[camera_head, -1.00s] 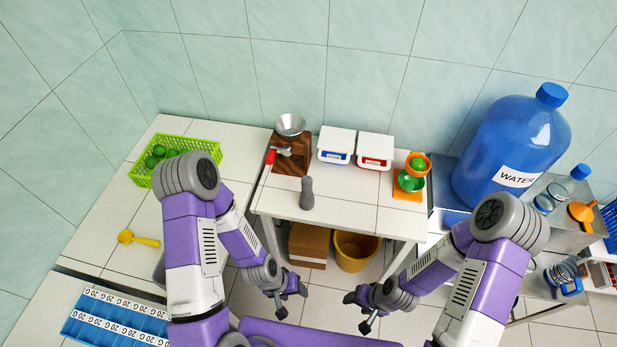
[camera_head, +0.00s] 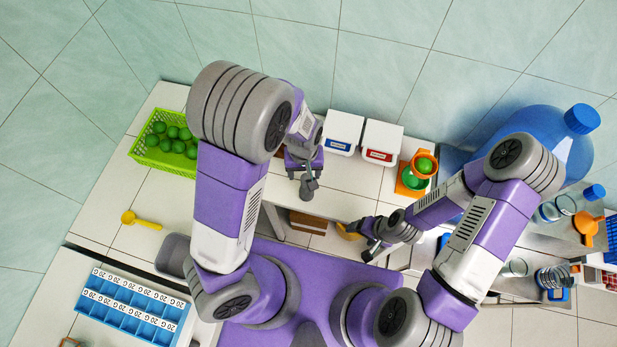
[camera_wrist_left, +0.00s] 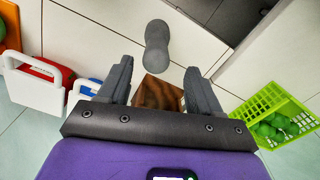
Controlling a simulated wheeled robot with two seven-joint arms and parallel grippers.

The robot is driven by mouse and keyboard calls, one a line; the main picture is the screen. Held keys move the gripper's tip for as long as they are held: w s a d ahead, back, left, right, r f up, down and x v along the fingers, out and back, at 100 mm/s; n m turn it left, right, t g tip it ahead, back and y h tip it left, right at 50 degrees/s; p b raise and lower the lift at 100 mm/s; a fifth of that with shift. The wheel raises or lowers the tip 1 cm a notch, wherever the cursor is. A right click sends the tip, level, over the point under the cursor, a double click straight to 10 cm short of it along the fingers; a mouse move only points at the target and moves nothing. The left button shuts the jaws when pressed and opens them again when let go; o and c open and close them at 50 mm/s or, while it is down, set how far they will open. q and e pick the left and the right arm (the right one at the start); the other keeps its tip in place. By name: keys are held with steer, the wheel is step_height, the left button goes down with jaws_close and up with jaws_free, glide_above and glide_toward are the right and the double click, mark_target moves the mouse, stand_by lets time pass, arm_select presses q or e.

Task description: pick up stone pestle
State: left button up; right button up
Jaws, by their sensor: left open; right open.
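My right gripper (camera_head: 367,243) is open and empty, in front of the table at a lower level.
White boxes with a blue label (camera_head: 343,133) and a red label (camera_head: 381,142) stand behind.

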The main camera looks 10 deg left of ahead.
mark_target(306, 187)
arm_select(q)
steer(key=f, duration=0.2)
steer(key=f+b, duration=0.1)
steer(key=f, duration=0.4)
steer(key=shift+d+f, duration=0.25)
steer(key=shift+f, duration=0.05)
jaws_close()
